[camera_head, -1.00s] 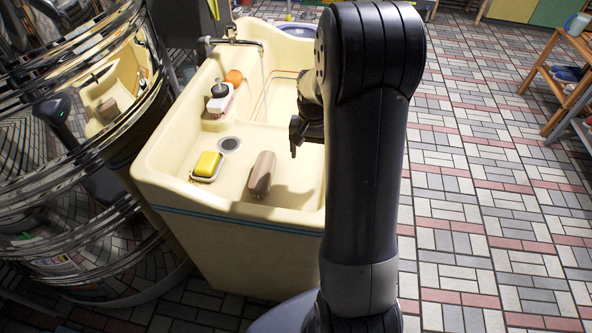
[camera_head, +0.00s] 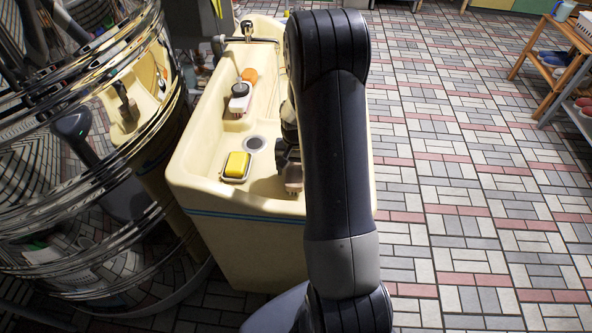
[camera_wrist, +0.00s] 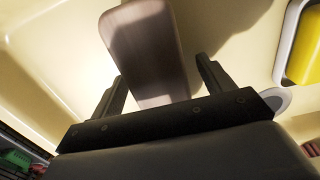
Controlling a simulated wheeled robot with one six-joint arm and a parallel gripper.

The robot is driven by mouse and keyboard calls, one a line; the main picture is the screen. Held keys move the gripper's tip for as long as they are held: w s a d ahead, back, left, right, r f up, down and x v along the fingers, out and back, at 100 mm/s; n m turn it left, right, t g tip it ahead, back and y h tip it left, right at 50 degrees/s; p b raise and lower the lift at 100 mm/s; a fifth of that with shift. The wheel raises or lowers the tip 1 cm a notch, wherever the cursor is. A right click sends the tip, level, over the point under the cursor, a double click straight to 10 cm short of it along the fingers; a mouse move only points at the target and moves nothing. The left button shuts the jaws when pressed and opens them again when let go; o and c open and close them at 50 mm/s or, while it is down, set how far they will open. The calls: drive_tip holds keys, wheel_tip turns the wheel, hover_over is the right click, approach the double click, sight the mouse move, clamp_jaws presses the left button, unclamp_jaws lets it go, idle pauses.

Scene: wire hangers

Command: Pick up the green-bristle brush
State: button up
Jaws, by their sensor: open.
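A brush with a smooth brown wooden back (camera_wrist: 148,42) lies in the cream sink. In the wrist view it stretches between my two open fingers, with clear gaps on both sides. Its bristles are hidden, so their colour cannot be told. My gripper (camera_wrist: 160,88) is open around the near part of the brush, not closed on it. In the head view my gripper (camera_head: 288,168) is low over the sink's front basin, partly behind my arm. Only a small pale end of the brush (camera_head: 293,187) shows below it.
The cream sink (camera_head: 225,198) has a yellow sponge (camera_head: 236,164) in a dish left of my gripper and a drain (camera_head: 255,143) behind. A white-and-dark brush-like item (camera_head: 239,97) and an orange item (camera_head: 250,75) sit on its left ledge. Shiny curved metal (camera_head: 90,120) stands left.

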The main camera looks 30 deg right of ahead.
sight(296, 166)
drive_tip(key=shift+c, duration=0.6)
drive_tip(key=c, duration=1.1)
wheel_tip(296, 166, up, 10)
drive_tip(key=shift+r, duration=0.1)
